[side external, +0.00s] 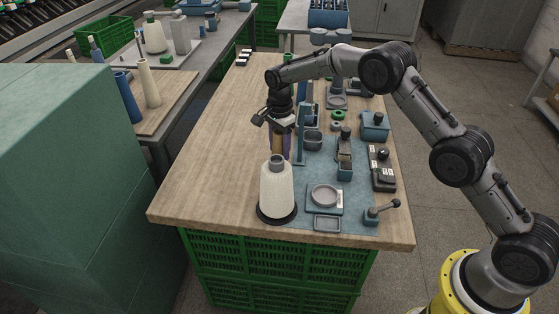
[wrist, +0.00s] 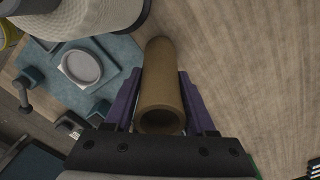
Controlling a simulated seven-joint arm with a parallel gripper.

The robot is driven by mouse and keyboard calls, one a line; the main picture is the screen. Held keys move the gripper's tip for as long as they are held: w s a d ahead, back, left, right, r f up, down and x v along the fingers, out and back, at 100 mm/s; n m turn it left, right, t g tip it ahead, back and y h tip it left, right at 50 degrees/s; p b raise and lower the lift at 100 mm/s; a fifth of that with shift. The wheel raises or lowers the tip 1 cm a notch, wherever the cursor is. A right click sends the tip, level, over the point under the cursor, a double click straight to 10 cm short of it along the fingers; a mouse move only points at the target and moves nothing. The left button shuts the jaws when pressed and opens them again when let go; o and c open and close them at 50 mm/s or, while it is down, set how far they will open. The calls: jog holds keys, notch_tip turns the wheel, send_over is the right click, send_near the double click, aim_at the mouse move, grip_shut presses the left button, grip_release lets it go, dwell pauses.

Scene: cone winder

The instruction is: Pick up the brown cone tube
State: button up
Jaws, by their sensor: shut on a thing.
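The brown cone tube (wrist: 161,82) is between the purple fingers of my gripper (wrist: 160,100) in the wrist view. Its open end faces the camera, and the fingers press on it from both sides. In the side view, my gripper (side external: 280,146) points down over the table behind the white yarn cone, and a little of the brown tube (side external: 277,143) shows between the fingers. The tube's lower end is hidden behind the yarn cone, so I cannot tell whether it touches the table.
The white yarn cone (side external: 276,191) stands on a dark base in front of my gripper. A round dish (side external: 324,195) and a lever device (side external: 382,211) are to its right on the blue mat. A blue post (side external: 301,135) stands close right of my gripper. The wooden table (side external: 205,165) is clear to the left.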

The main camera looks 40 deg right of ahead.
aim_at(279, 138)
jog(key=shift+r, duration=0.1)
jog(key=shift+r, duration=0.4)
notch_tip(279, 138, up, 2)
jog(key=shift+r, duration=0.15)
jog(key=s+d+r, duration=0.1)
jog(key=s+r, duration=1.3)
jog(key=r, duration=0.2)
jog(key=shift+d, duration=0.15)
dwell(0.3)
